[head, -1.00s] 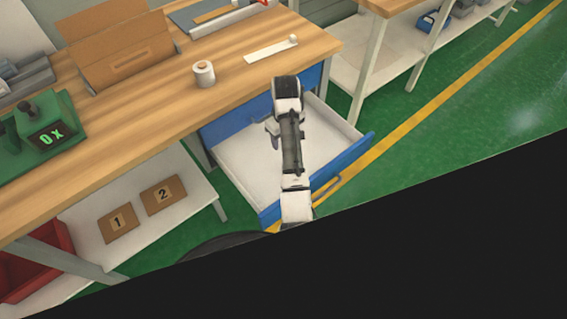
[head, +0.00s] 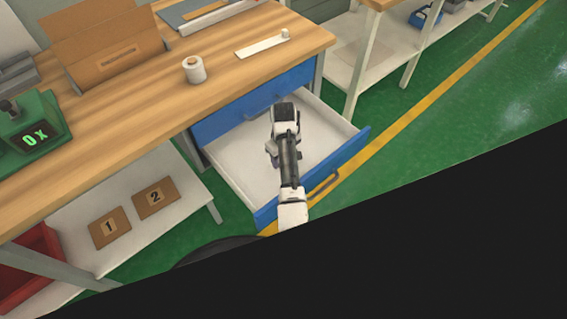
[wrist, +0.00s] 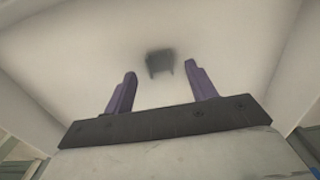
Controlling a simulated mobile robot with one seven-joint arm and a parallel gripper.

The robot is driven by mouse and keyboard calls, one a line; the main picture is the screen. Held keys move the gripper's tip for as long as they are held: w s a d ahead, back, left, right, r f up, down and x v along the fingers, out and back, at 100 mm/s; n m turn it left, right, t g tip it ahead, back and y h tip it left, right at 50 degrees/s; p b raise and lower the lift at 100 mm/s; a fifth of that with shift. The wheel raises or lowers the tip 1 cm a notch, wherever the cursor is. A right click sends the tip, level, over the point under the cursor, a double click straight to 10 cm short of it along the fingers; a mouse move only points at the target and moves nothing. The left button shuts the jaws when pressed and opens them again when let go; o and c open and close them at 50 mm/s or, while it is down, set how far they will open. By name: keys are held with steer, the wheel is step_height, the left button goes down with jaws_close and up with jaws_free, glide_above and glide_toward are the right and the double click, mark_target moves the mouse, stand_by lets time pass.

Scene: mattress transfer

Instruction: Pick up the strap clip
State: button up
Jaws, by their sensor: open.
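A small dark grey piece, which looks like the strap clip (wrist: 160,63), lies on the pale drawer floor in the wrist view. It sits beyond my fingertips, roughly centred between them, and looks blurred. My gripper (wrist: 160,71) is open, its two purple fingers apart with nothing between them. In the head view my arm reaches over the open blue drawer (head: 232,178), and the clip is not visible there; my arm seems to cover it.
The drawer's walls and blue front surround my gripper. The wooden bench (head: 130,110) is above left, with a white roll (head: 194,70), a white strip (head: 262,46) and a cardboard box (head: 105,45). Numbered cards (head: 155,197) lie on the lower shelf.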

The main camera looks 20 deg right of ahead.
steer(key=shift+f, duration=1.2)
steer(key=c, duration=1)
steer(key=shift+r, duration=0.1)
steer(key=shift+c, duration=0.2)
step_height(320, 180, up, 20)
steer(key=p, duration=0.6)
steer(key=shift+p, duration=0.4)
